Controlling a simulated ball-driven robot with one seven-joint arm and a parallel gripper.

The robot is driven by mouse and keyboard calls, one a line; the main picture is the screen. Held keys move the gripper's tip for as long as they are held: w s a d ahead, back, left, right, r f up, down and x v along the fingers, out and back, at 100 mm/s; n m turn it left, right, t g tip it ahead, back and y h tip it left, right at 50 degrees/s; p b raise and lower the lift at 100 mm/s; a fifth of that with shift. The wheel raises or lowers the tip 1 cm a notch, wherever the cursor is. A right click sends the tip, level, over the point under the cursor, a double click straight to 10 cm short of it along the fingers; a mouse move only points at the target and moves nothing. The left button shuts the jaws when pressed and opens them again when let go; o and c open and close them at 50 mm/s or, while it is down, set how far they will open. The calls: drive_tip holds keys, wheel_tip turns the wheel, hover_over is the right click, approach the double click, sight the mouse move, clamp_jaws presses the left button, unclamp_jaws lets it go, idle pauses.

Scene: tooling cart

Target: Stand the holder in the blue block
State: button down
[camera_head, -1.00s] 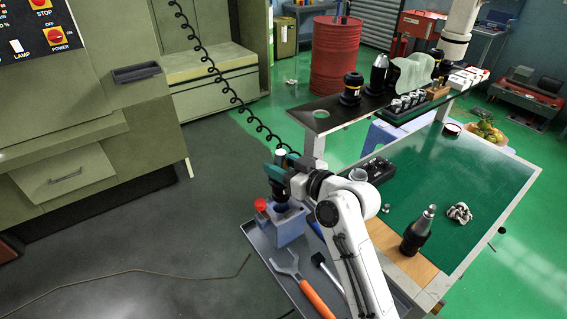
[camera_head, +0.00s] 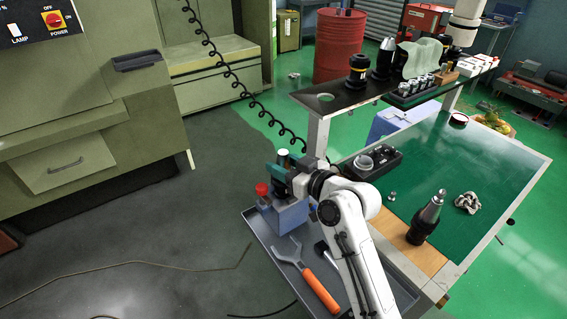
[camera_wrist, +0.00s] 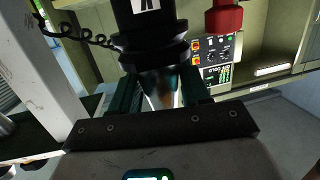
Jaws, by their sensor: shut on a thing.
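My gripper (camera_head: 279,174) is shut on a dark holder with a pale top (camera_head: 283,154). The holder looks upright, and its dark lower part is at the top of the blue block (camera_head: 291,217). How far it sits in the block is hidden by my gripper and the block. In the wrist view the black flanged holder (camera_wrist: 150,30) shows between the teal fingers (camera_wrist: 160,92). The blue block stands on the grey tray. A red-topped item (camera_head: 262,189) stands at the block's left side and also shows in the wrist view (camera_wrist: 223,18).
The grey tray (camera_head: 262,235) also holds an orange-handled tool (camera_head: 318,291). To the right, a green-topped bench (camera_head: 470,165) carries a black cone-shaped holder (camera_head: 427,220) and a dark box (camera_head: 375,163). A raised shelf (camera_head: 335,97) with several holders stands behind.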

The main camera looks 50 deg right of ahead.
drive_tip(key=shift+f+b, duration=1.5)
drive_tip(key=shift+f, duration=0.3)
drive_tip(key=shift+f, duration=0.25)
drive_tip(key=shift+r, duration=0.1)
